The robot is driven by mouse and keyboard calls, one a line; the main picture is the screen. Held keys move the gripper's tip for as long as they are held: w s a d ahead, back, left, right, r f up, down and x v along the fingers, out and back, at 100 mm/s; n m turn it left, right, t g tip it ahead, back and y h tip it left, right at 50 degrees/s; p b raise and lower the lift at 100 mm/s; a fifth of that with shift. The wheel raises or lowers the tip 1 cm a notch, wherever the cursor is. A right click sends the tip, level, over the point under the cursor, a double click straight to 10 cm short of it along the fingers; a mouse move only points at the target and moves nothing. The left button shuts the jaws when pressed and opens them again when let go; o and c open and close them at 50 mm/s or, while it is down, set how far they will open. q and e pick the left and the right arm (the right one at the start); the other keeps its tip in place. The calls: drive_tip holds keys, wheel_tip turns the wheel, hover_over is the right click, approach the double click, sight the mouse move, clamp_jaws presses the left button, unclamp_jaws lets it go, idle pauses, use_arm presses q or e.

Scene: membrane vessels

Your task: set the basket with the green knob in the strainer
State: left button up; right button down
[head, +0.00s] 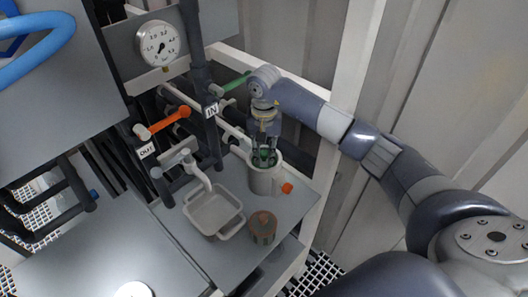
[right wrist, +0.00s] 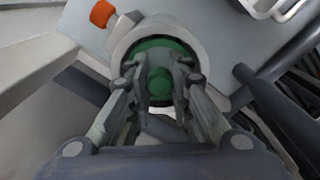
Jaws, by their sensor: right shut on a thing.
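The strainer (head: 264,181) is a light grey upright cylinder with an orange fitting low on its right side, standing on the grey shelf. My right gripper (head: 264,152) points straight down at its mouth. In the right wrist view the gripper (right wrist: 161,72) is shut on the green knob (right wrist: 159,86) of the basket. The basket's round green top (right wrist: 160,47) shows inside the strainer's pale rim (right wrist: 121,45). The basket's body is hidden, and I cannot tell how deep it sits. My left gripper is not in view.
A grey square basin (head: 213,213) stands left of the strainer. A round pot with a brownish-orange top (head: 263,227) stands in front. Behind are pipes with an orange handle (head: 168,121) and a green handle (head: 236,82). A white post borders the right.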

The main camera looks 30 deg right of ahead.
sight(264, 161)
drive_tip(key=shift+f+b, duration=1.3)
drive_tip(key=shift+f, duration=0.45)
drive_tip(key=shift+f+b, duration=0.25)
drive_tip(key=shift+b, duration=0.2)
drive_tip(key=c, duration=1.4)
unclamp_jaws()
drive_tip(key=shift+s, duration=0.1)
wheel_tip(264, 161, up, 12)
drive_tip(key=shift+r, duration=0.1)
